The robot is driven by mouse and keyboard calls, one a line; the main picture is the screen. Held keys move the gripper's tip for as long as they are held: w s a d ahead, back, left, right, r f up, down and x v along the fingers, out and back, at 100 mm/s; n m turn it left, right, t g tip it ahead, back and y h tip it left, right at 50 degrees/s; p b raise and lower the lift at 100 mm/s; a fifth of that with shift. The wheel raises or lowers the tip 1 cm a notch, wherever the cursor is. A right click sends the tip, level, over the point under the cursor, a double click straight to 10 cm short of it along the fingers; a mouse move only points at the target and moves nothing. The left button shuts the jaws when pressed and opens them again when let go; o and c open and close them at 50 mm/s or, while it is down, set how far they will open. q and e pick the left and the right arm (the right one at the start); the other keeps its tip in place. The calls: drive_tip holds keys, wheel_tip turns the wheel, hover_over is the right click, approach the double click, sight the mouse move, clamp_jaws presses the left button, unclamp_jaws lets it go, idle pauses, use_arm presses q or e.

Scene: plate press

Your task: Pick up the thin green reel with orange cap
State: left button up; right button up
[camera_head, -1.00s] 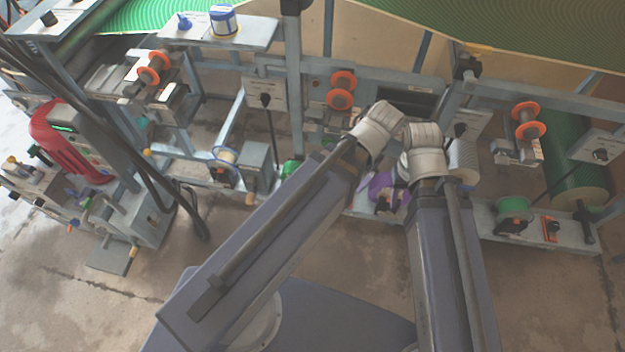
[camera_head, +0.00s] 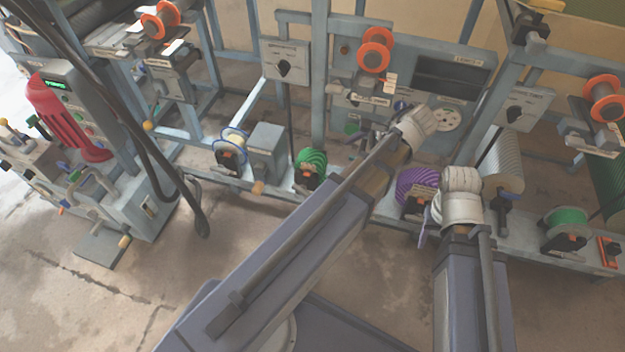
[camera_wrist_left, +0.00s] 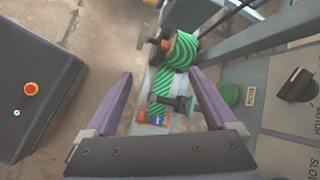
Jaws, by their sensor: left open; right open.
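In the left wrist view a narrow green striped reel (camera_wrist_left: 160,84) lies between the fingers of my left gripper (camera_wrist_left: 160,76), with an orange and blue part (camera_wrist_left: 155,118) below it. The gripper is open and its fingers stand apart on both sides. A wider green striped reel (camera_wrist_left: 182,50) is just beyond; it also shows in the head view (camera_head: 311,161). In the head view my left arm hides the narrow reel. My right gripper (camera_head: 425,222) is open beside a purple reel (camera_head: 408,187), mostly hidden by its wrist.
A panel with a black knob (camera_wrist_left: 297,85) and a green button (camera_wrist_left: 229,94) stands close right of my left gripper. A blue-rimmed white reel (camera_head: 232,142) and a grey box (camera_head: 268,146) sit left on the rail. A plain green reel (camera_head: 567,217) is far right.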

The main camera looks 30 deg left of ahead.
sight(303, 154)
use_arm(q)
drive_tip(key=w+a+f+m+y+b, duration=0.1)
drive_tip(key=w+a+f+b, duration=0.1)
drive_tip(key=a+f+b, duration=0.1)
drive_tip(key=w+a+f+m+g+y+b, duration=0.1)
drive_tip(key=a+f+b, duration=0.3)
drive_tip(key=b, duration=0.4)
drive_tip(key=w+a+f+m+g+y+b, duration=0.1)
drive_tip(key=w+a+f+m+y+b, duration=0.1)
drive_tip(key=f+b, duration=0.4)
drive_tip(key=shift+w+a, duration=0.25)
drive_tip(key=shift+a, duration=0.3)
drive_tip(key=shift+w+a, duration=0.2)
drive_tip(key=shift+a, duration=0.3)
drive_tip(key=shift+w+a+m+y+b, duration=0.1)
drive_tip(key=shift+a+m+y+b, duration=0.3)
drive_tip(key=shift+b, duration=0.3)
drive_tip(key=shift+b+x, duration=0.55)
drive_tip(key=shift+x, duration=0.8)
drive_tip(key=b+x, duration=0.2)
drive_tip(key=x, duration=0.2)
drive_tip(key=shift+f, duration=0.3)
drive_tip(key=shift+s+a, duration=0.3)
drive_tip(key=shift+a, duration=0.15)
drive_tip(key=shift+c, duration=0.2)
clamp_jaws()
